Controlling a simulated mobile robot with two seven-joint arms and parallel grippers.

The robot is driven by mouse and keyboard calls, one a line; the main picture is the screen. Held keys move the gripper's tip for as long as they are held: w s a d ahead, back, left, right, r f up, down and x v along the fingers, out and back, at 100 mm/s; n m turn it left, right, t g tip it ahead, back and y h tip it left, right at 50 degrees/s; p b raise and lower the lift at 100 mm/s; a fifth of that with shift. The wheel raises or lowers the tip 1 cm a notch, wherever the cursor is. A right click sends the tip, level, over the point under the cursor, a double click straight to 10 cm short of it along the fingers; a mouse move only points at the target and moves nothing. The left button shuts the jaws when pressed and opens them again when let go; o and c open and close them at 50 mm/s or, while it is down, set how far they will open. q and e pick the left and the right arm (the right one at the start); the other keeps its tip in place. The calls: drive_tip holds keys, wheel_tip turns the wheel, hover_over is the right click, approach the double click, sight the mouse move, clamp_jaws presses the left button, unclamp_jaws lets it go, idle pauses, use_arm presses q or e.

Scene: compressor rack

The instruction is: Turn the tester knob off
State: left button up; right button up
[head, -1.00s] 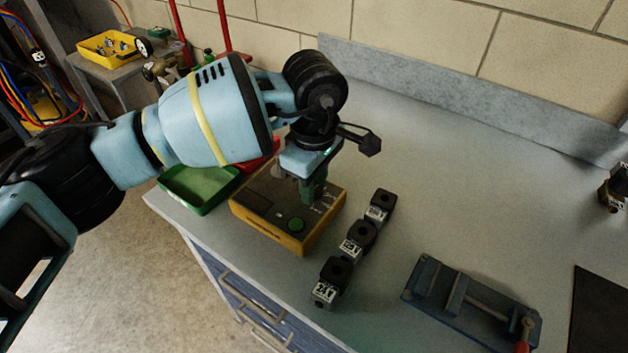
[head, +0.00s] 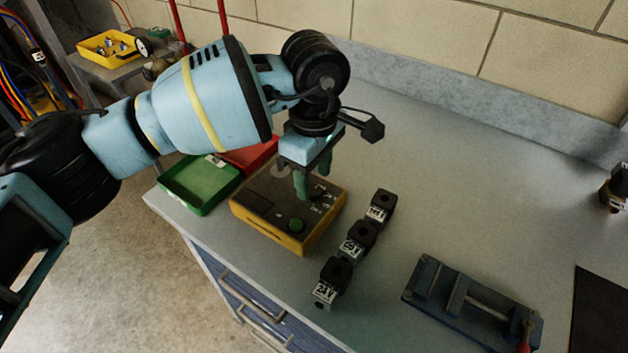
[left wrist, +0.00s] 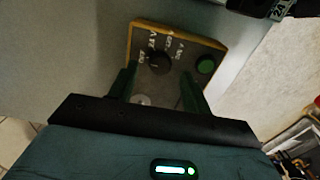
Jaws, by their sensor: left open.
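The tester is a yellow box (head: 262,228) with a dark top panel at the bench's left part. In the left wrist view its round black knob (left wrist: 158,62) has white labels around it, too blurred to read its setting surely. A green button (left wrist: 206,66) sits beside the knob; the button also shows in the head view (head: 297,226). My left gripper (head: 314,184) points down over the panel, open and empty. In the left wrist view its green fingers (left wrist: 158,72) stand on either side of the knob, with no clear contact. My right gripper is out of view.
Three black coils with white labels (head: 352,246) stand in a row right of the tester. A green tray (head: 199,205) and a red tray (head: 252,155) lie left and behind. A blue vise (head: 455,295) is at front right. The bench behind the coils is clear.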

sight(314, 190)
use_arm(q)
drive_tip(key=shift+r, duration=2.7)
drive_tip(key=shift+f, duration=0.1)
